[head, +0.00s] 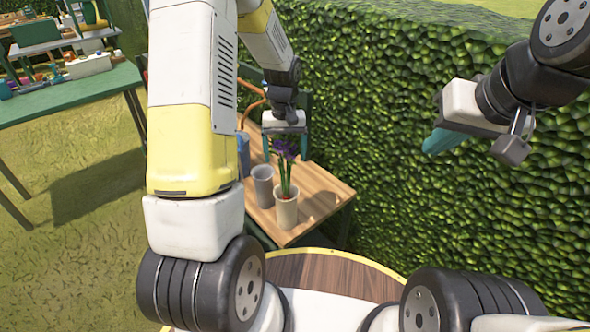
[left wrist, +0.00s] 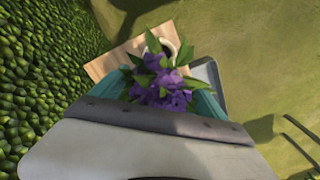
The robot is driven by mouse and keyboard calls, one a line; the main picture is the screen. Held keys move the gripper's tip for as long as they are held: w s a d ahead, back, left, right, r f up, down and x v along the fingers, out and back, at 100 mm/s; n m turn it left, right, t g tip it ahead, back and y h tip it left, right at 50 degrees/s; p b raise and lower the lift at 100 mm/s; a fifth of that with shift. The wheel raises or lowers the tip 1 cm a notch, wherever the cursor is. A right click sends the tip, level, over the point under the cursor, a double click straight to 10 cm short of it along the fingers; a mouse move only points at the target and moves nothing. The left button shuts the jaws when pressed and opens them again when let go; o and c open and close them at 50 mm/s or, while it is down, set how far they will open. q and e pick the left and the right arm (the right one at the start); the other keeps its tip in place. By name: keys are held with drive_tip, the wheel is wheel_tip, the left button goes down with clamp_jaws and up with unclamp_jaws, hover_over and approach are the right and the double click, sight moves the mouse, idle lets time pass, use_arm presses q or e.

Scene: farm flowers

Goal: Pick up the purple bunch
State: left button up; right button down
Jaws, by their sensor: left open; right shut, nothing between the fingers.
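The purple bunch (head: 284,150) stands upright in a pale pot (head: 286,210) on the wooden table, with purple blooms on top and green stems below. My left gripper (head: 285,152) is open and points down at the blooms, a finger to each side of them in the picture. In the left wrist view the purple bunch (left wrist: 166,88) lies between my teal fingers, which its leaves partly cover. I cannot tell whether the fingers touch it. My right gripper (head: 441,141) is shut and empty, raised in front of the hedge at the right.
A grey cup (head: 262,186) stands left of the pot, and a blue item (head: 243,154) is behind it. The wooden table (head: 325,190) is bare to the right. A hedge (head: 390,90) rises behind it. A green table (head: 70,100) with assorted items is at the far left.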

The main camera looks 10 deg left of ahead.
use_arm(q)
drive_tip(key=shift+f, duration=0.4)
clamp_jaws()
drive_tip(key=shift+r, duration=0.15)
wheel_tip(320, 180, up, 18)
idle(0.6)
wheel_tip(320, 180, up, 2)
drive_tip(key=shift+r, duration=0.1)
idle(0.4)
